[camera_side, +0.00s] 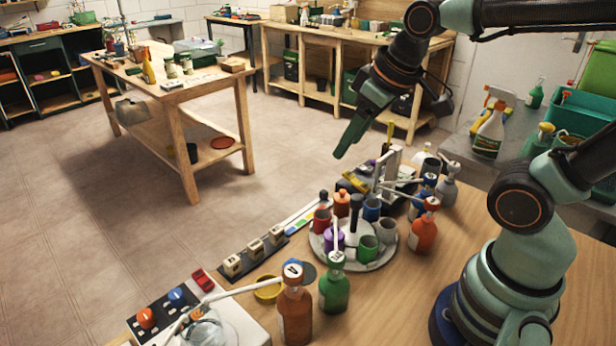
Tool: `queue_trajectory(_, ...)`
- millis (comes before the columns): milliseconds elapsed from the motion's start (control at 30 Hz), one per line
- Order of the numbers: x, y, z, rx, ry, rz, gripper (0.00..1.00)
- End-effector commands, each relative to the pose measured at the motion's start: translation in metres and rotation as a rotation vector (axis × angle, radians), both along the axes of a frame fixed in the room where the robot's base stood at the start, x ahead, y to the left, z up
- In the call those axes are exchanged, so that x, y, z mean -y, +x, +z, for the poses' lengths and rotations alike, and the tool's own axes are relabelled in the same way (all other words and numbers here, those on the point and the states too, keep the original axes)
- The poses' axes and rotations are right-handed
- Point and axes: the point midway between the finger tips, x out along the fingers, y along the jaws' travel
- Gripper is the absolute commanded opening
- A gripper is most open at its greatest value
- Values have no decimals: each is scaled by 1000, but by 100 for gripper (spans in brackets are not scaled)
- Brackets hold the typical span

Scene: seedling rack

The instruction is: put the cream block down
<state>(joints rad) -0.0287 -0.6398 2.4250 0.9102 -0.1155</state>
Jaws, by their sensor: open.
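Three cream blocks stand in a row on a dark strip (243,268) along the table's far edge: a left block (232,265), a middle block (256,248) and a right block (276,235). Each has a small dark mark. I cannot tell which one the task names. My gripper (345,148) is open, with its fingers pointing down and left. It shows high in the picture, above and to the right of the blocks and apart from them. I see no block between its fingers.
A round tray (350,262) holds several coloured cups right of the strip. An orange bottle (295,307) and a green bottle (333,287) stand in front. More bottles crowd the right.

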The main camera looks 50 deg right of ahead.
Motion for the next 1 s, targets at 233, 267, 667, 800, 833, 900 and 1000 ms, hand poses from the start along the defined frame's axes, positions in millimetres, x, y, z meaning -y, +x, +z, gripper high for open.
queue_trajectory(233,9,-14,-1,45,53,-133,62)
queue_trajectory(267,9,-14,-2,45,54,-135,62)
queue_trajectory(667,8,-13,-1,43,51,-128,62)
queue_trajectory(800,3,-5,0,15,22,-54,62)
queue_trajectory(833,1,-2,0,4,9,-22,62)
queue_trajectory(900,-5,8,0,-28,-25,67,62)
queue_trajectory(1000,-16,26,-2,-79,-81,227,62)
